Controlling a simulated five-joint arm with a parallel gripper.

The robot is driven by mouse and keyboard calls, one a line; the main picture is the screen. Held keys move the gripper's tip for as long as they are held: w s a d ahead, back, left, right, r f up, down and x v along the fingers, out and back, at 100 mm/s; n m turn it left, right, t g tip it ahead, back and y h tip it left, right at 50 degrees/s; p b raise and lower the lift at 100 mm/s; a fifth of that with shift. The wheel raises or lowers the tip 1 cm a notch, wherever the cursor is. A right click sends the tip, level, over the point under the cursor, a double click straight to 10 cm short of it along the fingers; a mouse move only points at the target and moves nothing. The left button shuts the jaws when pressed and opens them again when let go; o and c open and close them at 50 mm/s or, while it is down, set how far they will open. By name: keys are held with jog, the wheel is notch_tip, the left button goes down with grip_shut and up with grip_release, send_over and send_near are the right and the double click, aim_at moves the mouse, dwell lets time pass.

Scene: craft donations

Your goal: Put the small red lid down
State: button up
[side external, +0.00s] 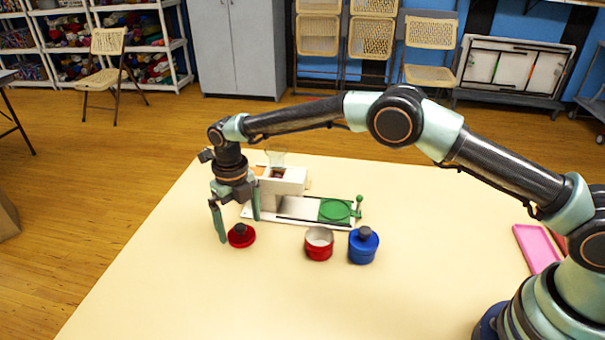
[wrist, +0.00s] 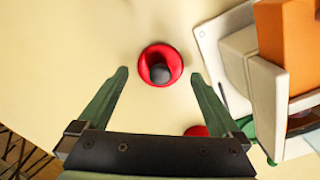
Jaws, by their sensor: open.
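The small red lid (side external: 241,238) with a dark knob lies on the table at the left, knob up. In the wrist view the lid (wrist: 171,62) is ahead of and between the lines of the two fingers, with a gap to each. My gripper (side external: 237,229) is open and empty, its fingers pointing down close to the lid. In the wrist view the open fingers of my gripper (wrist: 160,75) hold nothing. A small red pot (side external: 319,244) stands open, without a lid, to the right of the lid.
A blue pot (side external: 363,248) with a lid and dark knob stands right of the red pot. Behind them is a white device (side external: 283,188) on a board with a green round plate (side external: 336,209). A pink tray (side external: 536,248) lies far right. The front table is clear.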

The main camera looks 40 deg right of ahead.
aim_at(240, 226)
notch_tip(240, 226, up, 9)
jog(key=s+d+r+m+t, duration=0.1)
jog(key=s+d+r+m, duration=0.2)
jog(key=d+r+m, duration=0.5)
jog(key=s+d+r+m+t, duration=0.2)
jog(key=s+d+r+m, duration=0.2)
jog(key=d+r+m, duration=0.5)
jog(key=s+d+f+m+t, duration=0.1)
jog(key=s+d+m, duration=0.3)
jog(key=s+m, duration=0.4)
jog(key=s+d+f+m+t, duration=0.1)
jog(key=s+d+m, duration=0.3)
jog(key=s+m, duration=0.4)
jog(key=f+m, duration=0.1)
jog(key=m, duration=0.4)
jog(key=shift+s+f+t, duration=0.15)
jog(key=shift+t, duration=0.15)
